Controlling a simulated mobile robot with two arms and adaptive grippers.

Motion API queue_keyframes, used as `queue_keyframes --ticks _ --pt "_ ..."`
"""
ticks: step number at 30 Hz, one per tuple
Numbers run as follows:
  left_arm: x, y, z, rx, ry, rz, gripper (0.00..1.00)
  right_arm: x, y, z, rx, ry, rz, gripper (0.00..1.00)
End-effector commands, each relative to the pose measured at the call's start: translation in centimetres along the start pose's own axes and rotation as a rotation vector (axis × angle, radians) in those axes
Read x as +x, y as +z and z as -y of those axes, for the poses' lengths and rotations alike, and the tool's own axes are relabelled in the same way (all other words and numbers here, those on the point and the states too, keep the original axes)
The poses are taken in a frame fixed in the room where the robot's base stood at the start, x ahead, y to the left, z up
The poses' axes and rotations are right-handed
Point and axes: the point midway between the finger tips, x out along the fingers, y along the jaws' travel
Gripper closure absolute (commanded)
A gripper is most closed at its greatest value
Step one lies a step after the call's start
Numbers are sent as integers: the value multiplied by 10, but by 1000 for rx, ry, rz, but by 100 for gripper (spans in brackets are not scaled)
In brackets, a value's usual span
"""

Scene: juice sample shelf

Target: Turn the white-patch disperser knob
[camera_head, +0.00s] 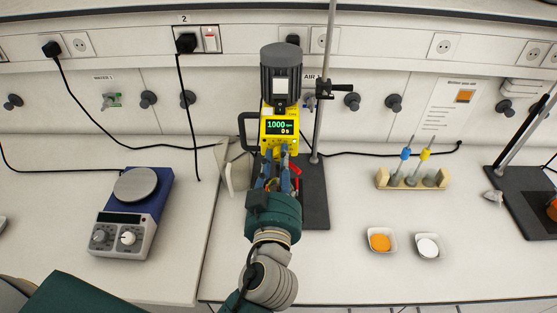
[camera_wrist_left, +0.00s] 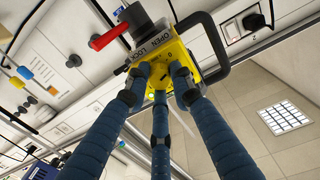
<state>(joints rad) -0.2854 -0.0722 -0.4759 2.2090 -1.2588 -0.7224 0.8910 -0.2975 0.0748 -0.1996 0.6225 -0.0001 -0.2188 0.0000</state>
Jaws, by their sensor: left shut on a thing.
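The disperser (camera_head: 279,126) has a yellow body, a lit display reading 1000 and 0 s, and a dark motor top with a white patch (camera_head: 280,91). It is mounted at a vertical stand rod. My left gripper (camera_head: 281,157) reaches up to the lower front of the yellow body, just below the display. My right gripper is not in view.
A red lever (camera_wrist_left: 108,38) sits beside the OPEN/LOCK marking. A hotplate stirrer (camera_head: 130,215) stands to the left. A pipette rack (camera_head: 412,180) and two small dishes, one orange (camera_head: 380,242) and one white (camera_head: 428,247), stand to the right. Bench space between is clear.

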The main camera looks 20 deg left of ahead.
Motion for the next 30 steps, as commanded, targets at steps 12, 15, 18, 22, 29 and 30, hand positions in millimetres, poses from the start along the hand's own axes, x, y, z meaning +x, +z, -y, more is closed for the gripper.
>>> queue_keyframes --ticks 12,15,18,22,29,30 --pt "1 -3 1 386 -4 10 100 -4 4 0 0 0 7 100" --pt "1 -3 1 478 -5 12 100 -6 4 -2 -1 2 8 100" --pt "1 -4 1 562 -5 14 100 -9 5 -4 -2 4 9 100" --pt "1 -4 1 659 -6 16 100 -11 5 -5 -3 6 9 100" --pt "1 -4 1 785 -7 18 100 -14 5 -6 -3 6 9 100" --pt "1 -4 1 800 -8 19 100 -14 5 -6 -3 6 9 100"
